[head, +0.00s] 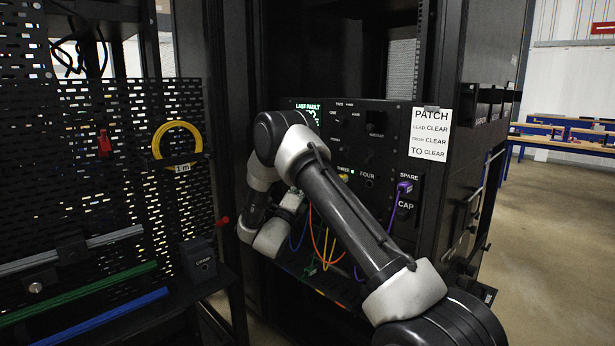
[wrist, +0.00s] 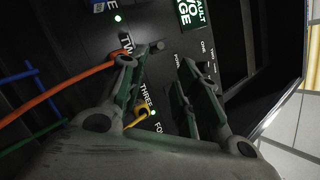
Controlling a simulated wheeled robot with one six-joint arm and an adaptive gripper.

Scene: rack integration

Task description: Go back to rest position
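My arm reaches across the head view toward a black patch panel (head: 385,130) in the rack. My gripper (wrist: 168,58) is open and empty in the wrist view, with bare panel showing between its two fingers. It is close in front of the panel (wrist: 165,85), near the labels TWO and THREE; I cannot tell whether it touches. An orange cable (wrist: 60,92) runs to the left finger, where its end is partly hidden. A yellow cable end (wrist: 140,118) shows near THREE. In the head view my gripper (head: 292,202) is small and partly hidden by my arm.
A purple cable (head: 404,188) is plugged in below SPARE. Blue, orange and yellow cables hang below the panel. A pegboard (head: 75,190) with a yellow cable coil (head: 177,123) stands at left. A PATCH sign (head: 430,130) is on the rack's right side. Open floor (head: 550,240) lies at right.

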